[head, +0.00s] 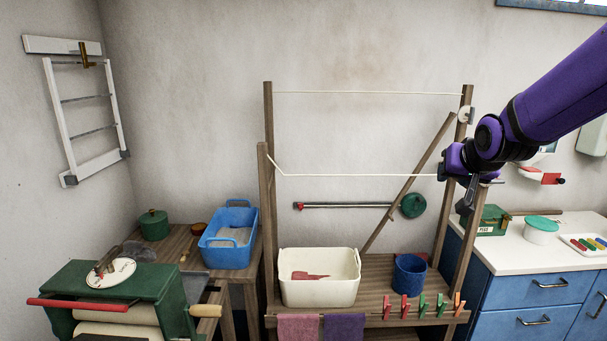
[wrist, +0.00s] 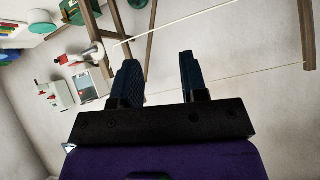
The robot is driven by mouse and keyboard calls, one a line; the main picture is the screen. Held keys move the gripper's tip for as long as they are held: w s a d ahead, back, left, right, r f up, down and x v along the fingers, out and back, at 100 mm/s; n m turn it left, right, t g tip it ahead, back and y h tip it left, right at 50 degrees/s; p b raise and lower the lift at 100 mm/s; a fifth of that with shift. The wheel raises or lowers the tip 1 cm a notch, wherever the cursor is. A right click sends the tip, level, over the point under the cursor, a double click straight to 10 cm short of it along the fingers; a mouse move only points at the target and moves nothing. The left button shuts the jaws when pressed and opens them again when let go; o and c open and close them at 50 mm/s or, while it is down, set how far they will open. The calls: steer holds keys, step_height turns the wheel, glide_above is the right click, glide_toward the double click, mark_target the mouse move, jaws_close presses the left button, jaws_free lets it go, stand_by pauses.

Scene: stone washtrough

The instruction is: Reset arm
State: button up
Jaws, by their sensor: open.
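My purple arm (head: 560,98) reaches in from the upper right of the head view. My gripper (head: 441,172) is at its end, in front of the right side of the wooden drying frame (head: 268,150) and close to its lower line. In the wrist view my gripper (wrist: 158,58) has two dark fingers standing apart. Only wall and part of the frame show between and beyond them, and nothing is held. Whether the gripper touches the line or post cannot be told.
A cream basin (head: 320,292) and a blue bucket (head: 409,275) stand on the bench below. A blue tub (head: 229,240) is at left, behind the green mangle (head: 125,290). A green box (head: 487,221) stands on the right counter. Open air lies left of the gripper between the posts.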

steer(key=s+a+r+n+g, duration=0.1)
steer(key=s+g, duration=0.1)
steer(key=s, duration=1.3)
steer(key=s+a+r+n+g, duration=0.1)
steer(key=s+r+g, duration=0.1)
steer(key=s, duration=1.3)
steer(key=shift+s+n+g+y, duration=0.3)
steer(key=shift+g, duration=0.1)
steer(key=shift+w, duration=0.1)
